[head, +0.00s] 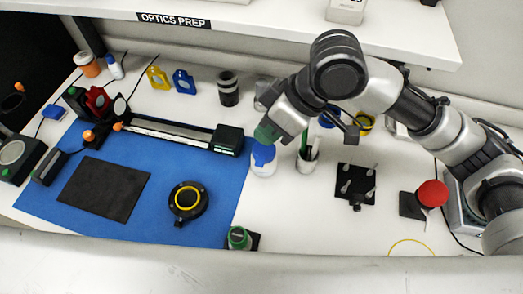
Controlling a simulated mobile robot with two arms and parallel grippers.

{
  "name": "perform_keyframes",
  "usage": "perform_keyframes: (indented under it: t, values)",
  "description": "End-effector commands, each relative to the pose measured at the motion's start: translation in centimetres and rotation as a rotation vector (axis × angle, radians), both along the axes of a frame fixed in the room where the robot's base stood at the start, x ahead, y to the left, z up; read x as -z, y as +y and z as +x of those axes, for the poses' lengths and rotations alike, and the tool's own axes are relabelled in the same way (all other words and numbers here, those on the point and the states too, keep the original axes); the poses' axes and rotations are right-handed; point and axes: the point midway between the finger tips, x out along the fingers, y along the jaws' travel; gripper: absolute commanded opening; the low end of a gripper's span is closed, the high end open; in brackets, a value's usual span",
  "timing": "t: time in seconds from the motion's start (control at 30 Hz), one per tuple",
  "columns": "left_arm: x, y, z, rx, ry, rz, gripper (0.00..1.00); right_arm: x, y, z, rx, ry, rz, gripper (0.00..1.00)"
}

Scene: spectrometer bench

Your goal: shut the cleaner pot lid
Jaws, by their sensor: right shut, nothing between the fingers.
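A small white pot with a blue top (263,156), which looks like the cleaner pot, stands at the right edge of the blue mat. Part of my right wrist covers its upper side, and I cannot tell whether its lid is fully down. My right gripper (353,132) is to the right of the pot and apart from it, beyond the pen cup. Its dark fingers are shut and empty, partly hidden behind my arm. My left gripper is not in view.
A white cup of pens (308,160) stands right of the pot. A black post plate (356,186) and a red button (432,194) are farther right. A black rail (170,132) and a round device (188,201) are on the blue mat (218,180). A green-capped bottle (238,238) stands at the front.

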Motion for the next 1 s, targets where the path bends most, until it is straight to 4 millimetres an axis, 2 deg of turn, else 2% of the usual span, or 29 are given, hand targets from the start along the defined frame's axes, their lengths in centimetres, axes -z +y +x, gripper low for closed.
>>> perform_keyframes:
  t: [0.03, 0.2, 0.37, 0.53, 0.83, 1.0]
  values:
    - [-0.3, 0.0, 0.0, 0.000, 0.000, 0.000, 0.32, -1.3, -0.3, 0.4, -0.049, -0.052, -0.067, 0.00]
    - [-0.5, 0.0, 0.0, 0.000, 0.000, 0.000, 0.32, -3.2, -1.5, 1.1, -0.148, -0.144, -0.223, 0.00]
    - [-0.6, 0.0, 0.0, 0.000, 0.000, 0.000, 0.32, -3.0, -1.7, 1.2, -0.171, -0.161, -0.263, 0.00]
    - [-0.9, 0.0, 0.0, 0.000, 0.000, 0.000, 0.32, -0.7, -1.0, 1.1, -0.170, -0.156, -0.260, 0.00]
    - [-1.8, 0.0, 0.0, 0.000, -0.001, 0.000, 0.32, 5.4, 0.9, 1.2, -0.168, -0.156, -0.260, 0.00]
    - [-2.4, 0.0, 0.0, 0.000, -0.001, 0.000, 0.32, 8.1, 1.1, 0.9, -0.168, -0.157, -0.259, 0.00]
